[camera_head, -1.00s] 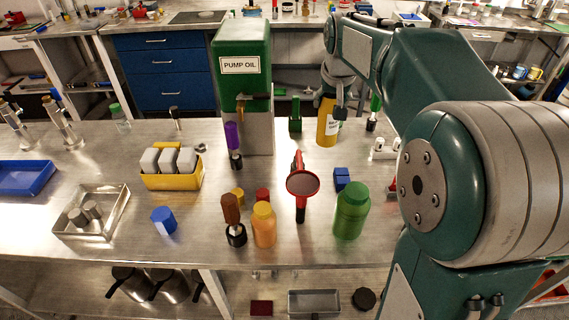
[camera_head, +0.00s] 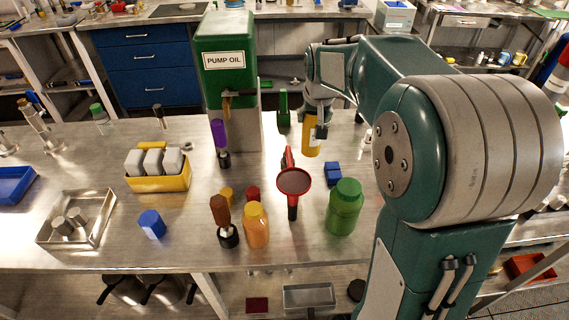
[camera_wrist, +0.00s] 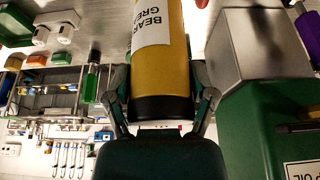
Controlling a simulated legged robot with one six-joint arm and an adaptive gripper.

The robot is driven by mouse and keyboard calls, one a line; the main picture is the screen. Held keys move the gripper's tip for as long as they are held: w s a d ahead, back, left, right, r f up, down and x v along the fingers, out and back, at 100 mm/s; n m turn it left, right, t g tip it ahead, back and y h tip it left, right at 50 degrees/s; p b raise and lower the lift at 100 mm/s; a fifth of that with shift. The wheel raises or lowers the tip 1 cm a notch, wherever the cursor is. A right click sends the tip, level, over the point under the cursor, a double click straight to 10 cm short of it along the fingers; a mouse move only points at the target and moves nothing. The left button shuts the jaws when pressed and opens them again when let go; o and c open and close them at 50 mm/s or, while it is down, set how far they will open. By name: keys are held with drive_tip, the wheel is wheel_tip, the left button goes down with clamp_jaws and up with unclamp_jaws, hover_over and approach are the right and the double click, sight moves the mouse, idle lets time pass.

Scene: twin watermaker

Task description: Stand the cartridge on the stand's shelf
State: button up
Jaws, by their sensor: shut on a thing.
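The cartridge is a yellow cylinder (camera_head: 311,143) with a white label; the wrist view shows it (camera_wrist: 173,85) large, with lettering and a black end. My gripper (camera_wrist: 162,98) is shut on it, one finger on each side near the black end. In the head view my gripper (camera_head: 314,108) reaches down from above at the back of the bench, right of the pump oil tank. Its fingers are too small there to make out. I cannot tell whether the cartridge touches the bench. I cannot make out the stand's shelf with certainty.
A red-rimmed tool (camera_head: 293,181), green bottle (camera_head: 344,208) and blue block (camera_head: 333,173) are nearer the front.

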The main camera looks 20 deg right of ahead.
sight(311, 146)
wheel_tip(311, 146, down, 10)
drive_tip(key=shift+r, duration=0.2)
drive_tip(key=o, duration=1.2)
drive_tip(key=shift+o, duration=0.2)
